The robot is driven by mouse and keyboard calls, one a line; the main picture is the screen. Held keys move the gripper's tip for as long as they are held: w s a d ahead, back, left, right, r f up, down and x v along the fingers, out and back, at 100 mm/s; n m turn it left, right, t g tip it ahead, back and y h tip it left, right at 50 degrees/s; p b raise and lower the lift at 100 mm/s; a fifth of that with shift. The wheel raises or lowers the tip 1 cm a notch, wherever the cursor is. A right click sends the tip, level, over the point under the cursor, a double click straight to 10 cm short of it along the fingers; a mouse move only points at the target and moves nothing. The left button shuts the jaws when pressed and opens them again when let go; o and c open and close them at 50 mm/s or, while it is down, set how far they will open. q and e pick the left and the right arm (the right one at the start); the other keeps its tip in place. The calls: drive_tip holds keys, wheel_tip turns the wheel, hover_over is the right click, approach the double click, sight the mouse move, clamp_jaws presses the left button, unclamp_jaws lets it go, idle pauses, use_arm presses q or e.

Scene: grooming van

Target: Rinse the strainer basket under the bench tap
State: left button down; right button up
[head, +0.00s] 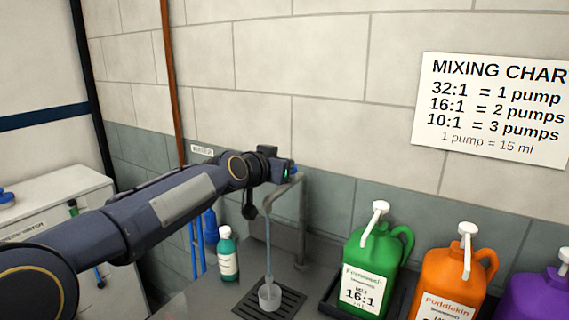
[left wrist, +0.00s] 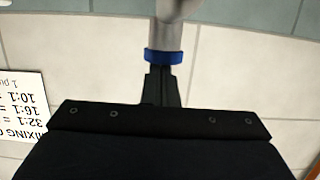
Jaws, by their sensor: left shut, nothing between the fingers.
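The bench tap (head: 296,205) is a grey bent pipe, and a thin stream of water (head: 268,240) runs down from it. The stream falls into a small pale cup-shaped vessel (head: 269,296) on a dark drain grate (head: 285,306). The vessel is too small in view to tell whether it is the strainer basket. My left gripper (head: 291,172) is at the top of the tap. In the left wrist view its fingers (left wrist: 160,80) are shut and empty, with their tips close to the tap's blue ring (left wrist: 164,57). I cannot tell if they touch. My right gripper is not in view.
A teal bottle (head: 228,256) stands left of the grate. Green (head: 372,255), orange (head: 457,275) and purple (head: 540,295) pump jugs stand to the right. A tiled wall (head: 330,70) with a mixing chart (head: 492,108) is behind. A white cabinet (head: 62,205) is at left.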

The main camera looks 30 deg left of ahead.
use_arm(q)
wheel_tip(320, 180, up, 4)
drive_tip(key=shift+a+f+p, duration=0.15)
drive_tip(key=shift+p, duration=1.1)
drive_tip(key=shift+s+f+b, duration=0.1)
drive_tip(key=shift+s+b, duration=0.7)
drive_tip(key=shift+s, duration=0.1)
drive_tip(key=b+v, duration=0.1)
drive_tip(key=v, duration=0.7)
drive_tip(key=shift+r, duration=0.35)
drive_tip(key=s+d+f+n+g+h, duration=0.1)
drive_tip(key=s+d+f+g, duration=0.2)
drive_tip(key=s+f, duration=0.5)
drive_tip(key=s+d+f+g+h, duration=0.1)
drive_tip(key=s+d+f+g, duration=0.2)
drive_tip(key=s+f, duration=0.6)
drive_tip(key=s+d+f+n+g, duration=0.1)
drive_tip(key=s+d+f+g, duration=0.2)
drive_tip(key=f, duration=1)
drive_tip(key=s+d, duration=0.3)
drive_tip(key=s, duration=0.2)
drive_tip(key=shift+s+f+n+g+h, duration=0.25)
drive_tip(key=shift+f+n+g+h, duration=0.05)
drive_tip(key=shift+f+h, duration=0.1)
drive_tip(key=shift+r, duration=0.1)
